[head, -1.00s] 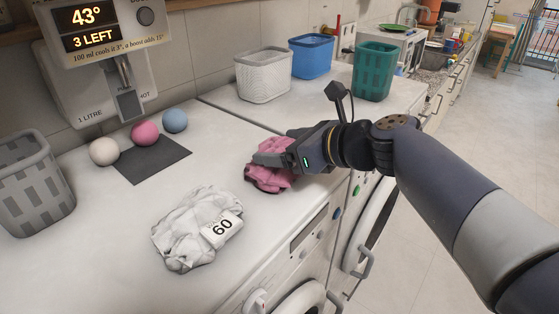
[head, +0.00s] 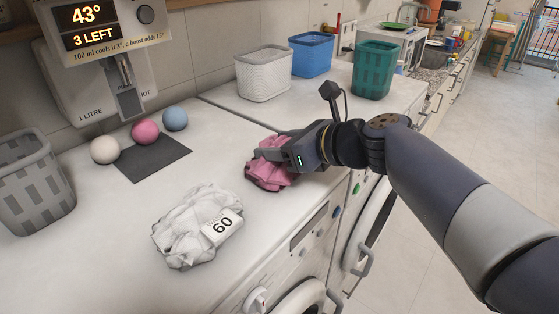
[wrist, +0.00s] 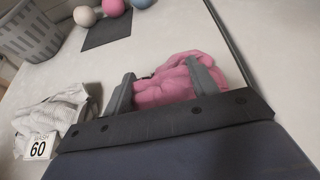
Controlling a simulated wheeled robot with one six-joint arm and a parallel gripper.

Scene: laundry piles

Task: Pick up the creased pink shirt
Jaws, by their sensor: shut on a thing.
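The creased pink shirt (head: 266,175) is a crumpled bundle on the white machine top, near its front edge in the head view. My gripper (head: 268,153) reaches in from the right and is shut on the shirt. In the wrist view the pink shirt (wrist: 172,84) bulges between the two grey fingers of my gripper (wrist: 160,90). I see no clear gap under the shirt. Part of it is hidden behind the gripper.
A white crumpled garment (head: 185,222) tagged 60 lies to the left. White, pink (head: 145,131) and blue balls sit by a dark mat (head: 152,160). A grey basket (head: 32,190) stands far left; white, blue and green (head: 376,70) baskets stand behind. The white top between is clear.

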